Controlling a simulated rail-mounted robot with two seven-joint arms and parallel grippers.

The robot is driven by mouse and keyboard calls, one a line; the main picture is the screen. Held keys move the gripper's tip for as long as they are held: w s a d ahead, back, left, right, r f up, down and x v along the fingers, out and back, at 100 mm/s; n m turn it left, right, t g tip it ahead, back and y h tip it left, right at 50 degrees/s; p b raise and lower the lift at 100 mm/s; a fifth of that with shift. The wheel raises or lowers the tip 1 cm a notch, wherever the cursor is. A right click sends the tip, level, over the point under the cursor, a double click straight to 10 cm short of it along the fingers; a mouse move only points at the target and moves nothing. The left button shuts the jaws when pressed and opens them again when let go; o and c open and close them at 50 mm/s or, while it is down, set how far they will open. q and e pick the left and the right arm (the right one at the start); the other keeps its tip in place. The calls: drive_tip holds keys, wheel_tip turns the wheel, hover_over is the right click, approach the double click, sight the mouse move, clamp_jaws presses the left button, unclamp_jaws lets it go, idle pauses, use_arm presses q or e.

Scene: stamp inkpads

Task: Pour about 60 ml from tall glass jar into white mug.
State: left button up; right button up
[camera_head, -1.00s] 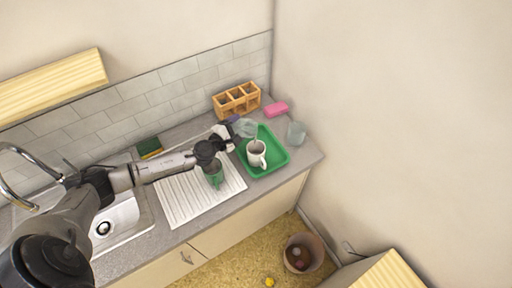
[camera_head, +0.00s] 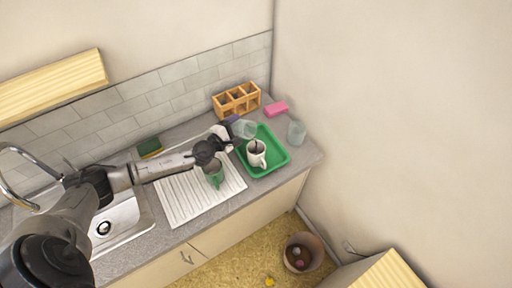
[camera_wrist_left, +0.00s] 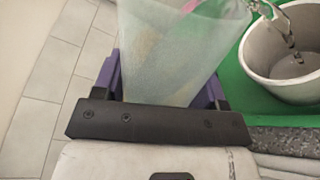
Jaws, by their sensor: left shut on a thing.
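The tall glass jar (camera_head: 246,129) is held tipped above and beside the white mug, its mouth toward the mug. The jar is translucent and fills the middle of the left wrist view (camera_wrist_left: 180,50). My left gripper (camera_head: 235,131) is shut around the jar, with purple fingers on both sides of it in the wrist view. The white mug (camera_head: 257,158) stands upright on a green tray (camera_head: 280,164). In the wrist view a clear stream falls from the jar's lip into the mug (camera_wrist_left: 262,75), with grey-brown liquid showing inside. The liquid level cannot be read exactly. My right gripper is not seen.
A green cup (camera_head: 214,180) stands on the white draining board (camera_head: 185,205), partly under my wrist. A wooden divided box (camera_head: 237,100), a pink sponge (camera_head: 277,109) and another glass (camera_head: 297,133) stand around the tray. The sink (camera_head: 118,222) lies left.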

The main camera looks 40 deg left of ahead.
use_arm(q)
drive_tip(key=shift+a, duration=0.3)
idle(0.4)
drive_tip(key=shift+d+r+n+b, duration=0.1)
drive_tip(key=shift+n+b, duration=0.45)
drive_tip(key=shift+n, duration=0.45)
drive_tip(key=shift+d+r+n, duration=0.15)
drive_tip(key=shift+r+n, duration=0.15)
drive_tip(key=shift+n, duration=0.5)
drive_tip(key=shift+f+n+h+b, duration=0.1)
drive_tip(key=shift+n+h+b, duration=0.2)
drive_tip(key=shift+n+b, duration=0.15)
drive_tip(key=shift+f+n, duration=0.1)
drive_tip(key=shift+n, duration=0.15)
drive_tip(key=shift+a+n+t+b, duration=0.3)
drive_tip(key=shift+n+b, duration=0.1)
drive_tip(key=shift+b, duration=0.15)
drive_tip(key=shift+a+r+n, duration=0.2)
drive_tip(key=shift+r+n, duration=0.05)
drive_tip(key=shift+n, duration=0.15)
